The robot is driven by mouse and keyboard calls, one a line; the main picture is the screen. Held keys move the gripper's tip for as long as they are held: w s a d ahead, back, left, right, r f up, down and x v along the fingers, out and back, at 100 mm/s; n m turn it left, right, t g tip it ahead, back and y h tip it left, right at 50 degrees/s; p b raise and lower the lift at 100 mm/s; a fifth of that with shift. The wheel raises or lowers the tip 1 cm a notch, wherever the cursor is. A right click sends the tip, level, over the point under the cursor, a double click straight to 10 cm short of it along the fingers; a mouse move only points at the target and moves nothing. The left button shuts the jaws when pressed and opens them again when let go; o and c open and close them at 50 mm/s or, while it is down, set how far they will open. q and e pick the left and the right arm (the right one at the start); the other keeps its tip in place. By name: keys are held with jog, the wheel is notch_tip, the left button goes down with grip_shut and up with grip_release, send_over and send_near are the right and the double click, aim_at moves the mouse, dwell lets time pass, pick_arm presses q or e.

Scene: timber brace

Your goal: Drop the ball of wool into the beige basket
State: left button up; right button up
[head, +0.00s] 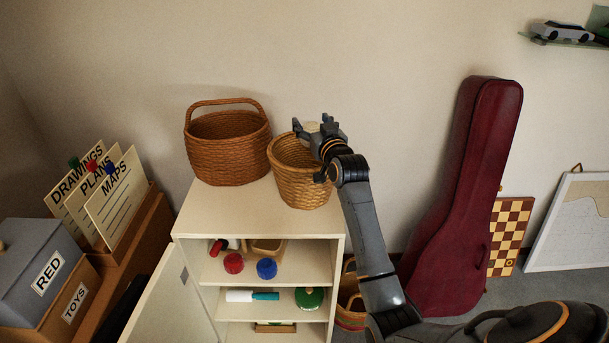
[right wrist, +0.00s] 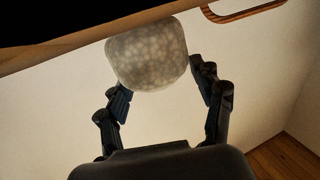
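The ball of wool (right wrist: 147,54) is pale grey-white and mottled. In the head view the right gripper (head: 314,128) is over the rear right part of the beige basket's (head: 297,187) opening, and the ball shows only as a small pale patch between the fingers. The beige basket stands upright on the cabinet top, its right rim partly hidden by my gripper and wrist. My left gripper is out of view.
A browner handled basket (head: 228,157) stands left of the beige one on the cream cabinet (head: 225,215). The cabinet door (head: 172,305) is open, showing shelved items. A red instrument case (head: 470,190) leans on the wall at right. Boxes stand at left.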

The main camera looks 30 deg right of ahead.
jog(key=shift+o, duration=0.6)
jog(key=shift+s, duration=0.1)
jog(key=shift+s+a+f, duration=0.1)
jog(key=shift+s+a, duration=0.05)
jog(key=shift+s, duration=0.2)
jog(key=v, duration=1.1)
